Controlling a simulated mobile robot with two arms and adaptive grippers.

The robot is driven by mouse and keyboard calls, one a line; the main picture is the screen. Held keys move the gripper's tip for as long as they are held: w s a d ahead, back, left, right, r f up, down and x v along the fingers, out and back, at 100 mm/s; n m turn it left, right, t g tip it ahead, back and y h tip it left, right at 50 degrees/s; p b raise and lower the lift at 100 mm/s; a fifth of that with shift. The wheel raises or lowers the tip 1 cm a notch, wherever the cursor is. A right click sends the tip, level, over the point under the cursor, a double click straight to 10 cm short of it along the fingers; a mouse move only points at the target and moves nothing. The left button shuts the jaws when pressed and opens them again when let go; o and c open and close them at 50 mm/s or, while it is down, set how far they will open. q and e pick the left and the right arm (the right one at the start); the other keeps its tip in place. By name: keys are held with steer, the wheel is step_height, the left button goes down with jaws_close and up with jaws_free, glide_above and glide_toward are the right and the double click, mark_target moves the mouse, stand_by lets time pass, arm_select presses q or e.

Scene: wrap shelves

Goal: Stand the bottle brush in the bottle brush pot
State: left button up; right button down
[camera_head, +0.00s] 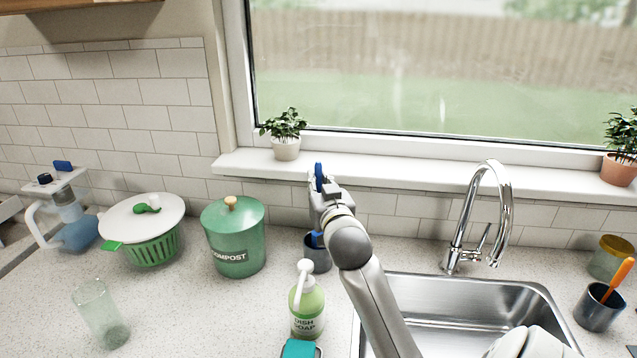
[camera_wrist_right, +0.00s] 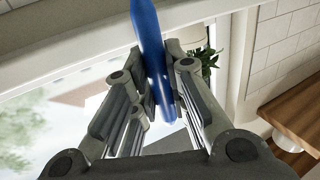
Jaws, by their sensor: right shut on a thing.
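My right gripper (camera_head: 322,194) is above the counter in front of the window sill. It is shut on the blue handle of the bottle brush (camera_head: 319,175), which points up out of the fingers. The right wrist view also shows the blue handle (camera_wrist_right: 152,45) between the fingers (camera_wrist_right: 158,92). A dark grey pot (camera_head: 318,258) stands on the counter directly below the gripper. A blue part shows at the pot's rim, below the gripper. My wrist and arm partly cover the pot, and I cannot tell how far the brush reaches inside. My left gripper is not in view.
A green compost bin (camera_head: 233,240) stands left of the pot, and a dish soap bottle (camera_head: 306,305) stands in front. The sink (camera_head: 510,290) and faucet (camera_head: 482,210) are right. Another dark cup (camera_head: 597,308) holds an orange-handled tool. A potted plant (camera_head: 286,148) sits on the sill.

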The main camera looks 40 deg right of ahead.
steer(key=c, duration=1.4)
jaws_free()
steer(key=shift+o, duration=0.2)
steer(key=v, duration=1.2)
steer(key=shift+r, duration=0.1)
